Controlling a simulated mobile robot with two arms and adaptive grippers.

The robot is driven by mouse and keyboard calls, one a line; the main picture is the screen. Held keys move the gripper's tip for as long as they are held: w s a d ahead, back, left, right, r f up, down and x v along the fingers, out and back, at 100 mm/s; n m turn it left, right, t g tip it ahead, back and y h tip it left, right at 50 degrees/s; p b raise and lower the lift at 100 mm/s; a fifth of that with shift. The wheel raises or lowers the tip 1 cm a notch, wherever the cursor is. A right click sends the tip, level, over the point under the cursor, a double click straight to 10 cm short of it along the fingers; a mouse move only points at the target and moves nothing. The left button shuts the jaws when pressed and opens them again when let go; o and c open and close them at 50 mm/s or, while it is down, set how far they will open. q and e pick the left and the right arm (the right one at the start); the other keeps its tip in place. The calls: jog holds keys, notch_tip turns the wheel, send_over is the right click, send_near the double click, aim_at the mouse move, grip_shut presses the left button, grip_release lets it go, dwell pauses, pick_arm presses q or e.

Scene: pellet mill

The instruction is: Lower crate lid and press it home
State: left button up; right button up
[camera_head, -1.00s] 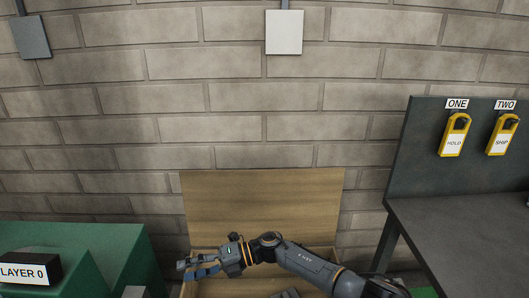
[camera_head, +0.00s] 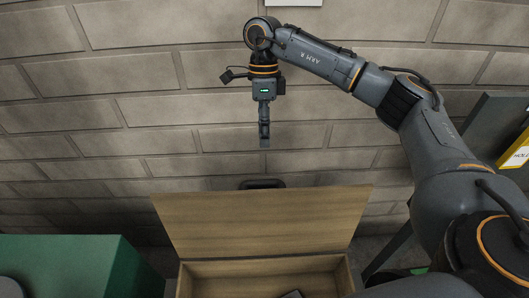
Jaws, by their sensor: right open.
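The wooden crate (camera_head: 262,268) stands low at the bottom centre, against the brick wall, and its near part is cut off by the frame. Its wooden lid (camera_head: 262,222) is raised at the back of the crate, leaning up and open. My right gripper (camera_head: 264,140) hangs fingers down above the lid's top edge, apart from it, seen edge-on. It is open and holds nothing visible. A dark handle-like piece (camera_head: 262,184) shows just behind the lid's top edge. My left gripper is out of view.
A green block-like unit (camera_head: 70,262) stands left of the crate. A dark bench with an upright panel (camera_head: 490,122) and a yellow tag (camera_head: 516,152) stands at the right, partly behind my right arm. A dark object (camera_head: 291,294) lies inside the crate.

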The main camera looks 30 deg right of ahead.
aim_at(266, 180)
jog(key=p+x, duration=0.2)
jog(key=x, duration=0.4)
jog(key=p+x, duration=0.3)
jog(key=x, duration=0.3)
jog(key=shift+s+d+r+p, duration=0.1)
jog(key=shift+s+p, duration=0.1)
jog(key=shift+p, duration=0.15)
jog(key=shift+s+f, duration=0.25)
jog(key=shift+f, duration=0.45)
jog(key=shift+c, duration=0.7)
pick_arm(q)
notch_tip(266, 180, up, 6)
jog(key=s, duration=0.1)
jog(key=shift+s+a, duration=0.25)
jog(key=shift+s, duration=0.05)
pick_arm(e)
grip_shut()
